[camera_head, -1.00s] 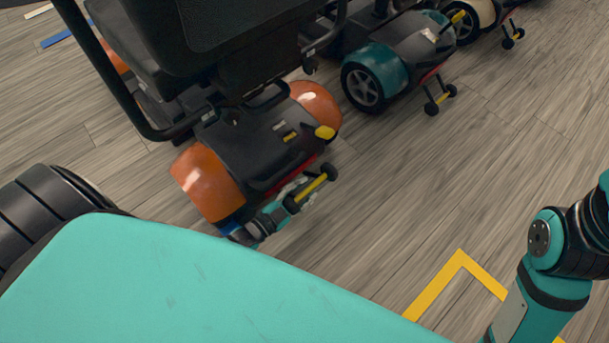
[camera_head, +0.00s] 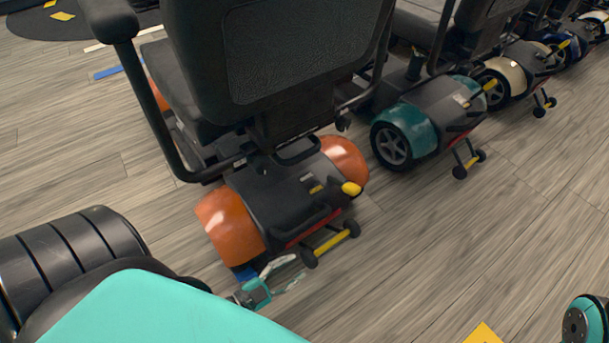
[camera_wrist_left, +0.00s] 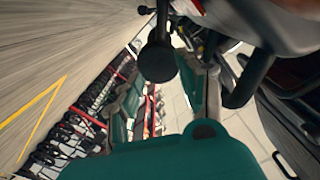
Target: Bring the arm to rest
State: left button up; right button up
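My left gripper (camera_head: 297,267) is low behind the orange-fendered scooter (camera_head: 285,205), just left of and below its yellow rear bar with small black wheels (camera_head: 331,243). Its two pale fingers are apart with nothing seen between them. The left wrist view shows the spread fingers too (camera_wrist_left: 172,85), with a dark round wheel (camera_wrist_left: 156,60) close by. I cannot tell whether the gripper touches the scooter. My teal left arm covers the bottom left of the head view. Only a piece of my right arm shows at the bottom right; its gripper is out of view.
A teal-fendered scooter (camera_head: 430,115) and a cream one (camera_head: 520,70) stand in the row to the right, with more beyond. Wooden floor (camera_head: 460,240) is clear behind the row. A yellow floor marking (camera_head: 484,334) shows at the bottom edge.

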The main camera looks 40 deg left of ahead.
pick_arm(q)
jog(key=shift+s+a, duration=0.1)
jog(key=shift+s, duration=0.25)
dwell(0.3)
